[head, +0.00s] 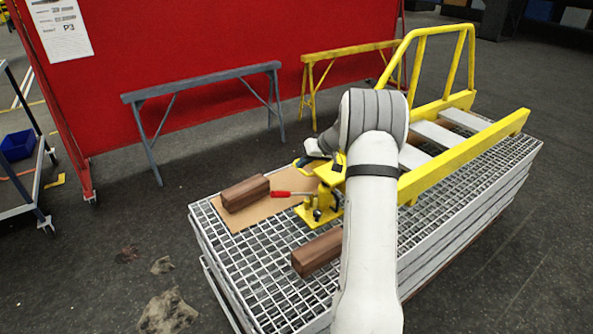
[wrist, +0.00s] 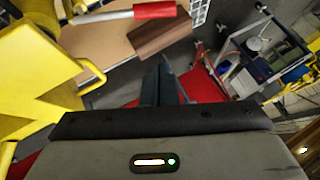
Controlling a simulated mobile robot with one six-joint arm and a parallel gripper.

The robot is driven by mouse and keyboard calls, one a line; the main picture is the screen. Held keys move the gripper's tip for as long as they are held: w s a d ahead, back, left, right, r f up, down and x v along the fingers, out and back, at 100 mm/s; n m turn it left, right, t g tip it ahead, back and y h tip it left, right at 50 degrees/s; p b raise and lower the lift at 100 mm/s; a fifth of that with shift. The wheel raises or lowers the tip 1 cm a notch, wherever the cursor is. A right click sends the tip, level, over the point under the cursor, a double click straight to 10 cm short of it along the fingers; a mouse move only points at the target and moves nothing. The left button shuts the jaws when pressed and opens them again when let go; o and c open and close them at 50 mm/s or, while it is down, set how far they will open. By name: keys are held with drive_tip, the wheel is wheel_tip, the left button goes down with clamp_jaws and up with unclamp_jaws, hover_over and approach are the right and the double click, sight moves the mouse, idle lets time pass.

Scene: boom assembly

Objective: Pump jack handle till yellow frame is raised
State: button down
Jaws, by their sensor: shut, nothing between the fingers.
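The yellow frame (head: 465,155) with grey steps and a tall handrail lies along the stack of steel gratings. A small yellow jack (head: 318,207) stands at its near end. The jack handle (head: 280,194) has a red grip and points left, roughly level. In the wrist view, the handle's red grip (wrist: 154,11) shows at the top. My gripper (head: 303,160) is just beyond the jack, apart from the handle. The wrist view shows its fingers (wrist: 165,72) together and empty. My arm hides part of the frame's near end. I cannot tell the frame's height above the grating.
A brown wooden block (head: 245,193) lies on a cardboard sheet (head: 262,213) left of the handle. Another wooden block (head: 317,252) lies nearer. A grey trestle (head: 205,85) and a yellow trestle (head: 345,57) stand behind. Dark floor (head: 130,215) is open at left.

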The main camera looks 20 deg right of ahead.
drive_tip(key=p, duration=0.1)
hover_over(286, 194)
drive_tip(key=w+d, duration=0.1)
wheel_tip(286, 194, down, 7)
drive_tip(key=shift+w+d+r, duration=0.1)
drive_tip(key=shift+w+r, duration=0.05)
drive_tip(key=shift+s+a+f, duration=0.2)
drive_tip(key=shift+s+f, duration=0.05)
drive_tip(key=shift+f, duration=0.3)
drive_tip(key=shift+s+a+f, duration=0.2)
drive_tip(key=shift+f, duration=0.3)
drive_tip(key=shift+s+a+f, duration=0.15)
drive_tip(key=shift+a+f, duration=0.05)
drive_tip(key=shift+f, duration=0.3)
